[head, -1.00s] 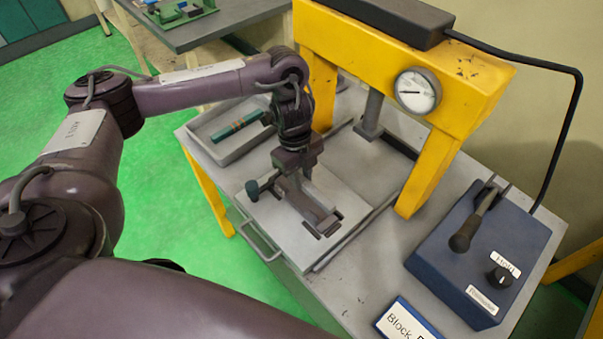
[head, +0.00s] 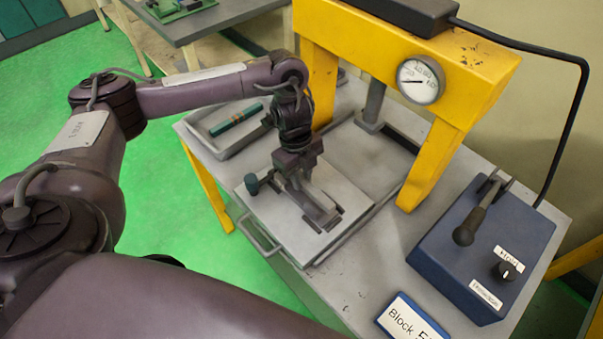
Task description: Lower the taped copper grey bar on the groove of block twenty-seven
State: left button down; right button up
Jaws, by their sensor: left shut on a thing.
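My left gripper (head: 297,172) points down over the grooved block (head: 329,218) on the pale plate (head: 285,232). It is shut on a grey bar, which is mostly hidden by the fingers and the block. I cannot tell whether the bar touches the groove, and no tape or copper on it can be made out. A dark teal knob (head: 252,182) sticks out at the left of the block. My right gripper is not in view.
A yellow press frame (head: 428,165) with a round gauge (head: 420,79) stands behind the plate. A blue lever box (head: 480,255) and a "Block 5" sign (head: 408,320), cut off, are at the right. A grey tray (head: 214,149) holds a banded teal stick (head: 236,120).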

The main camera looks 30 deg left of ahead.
pick_arm(q)
jog(key=shift+f, duration=0.15)
jog(key=shift+f, duration=0.1)
jog(key=shift+f+b, duration=0.5)
jog(key=shift+f, duration=0.25)
jog(key=shift+p, duration=0.3)
jog(key=c, duration=0.8)
grip_release()
jog(key=shift+o, duration=0.2)
jog(key=shift+r, duration=0.1)
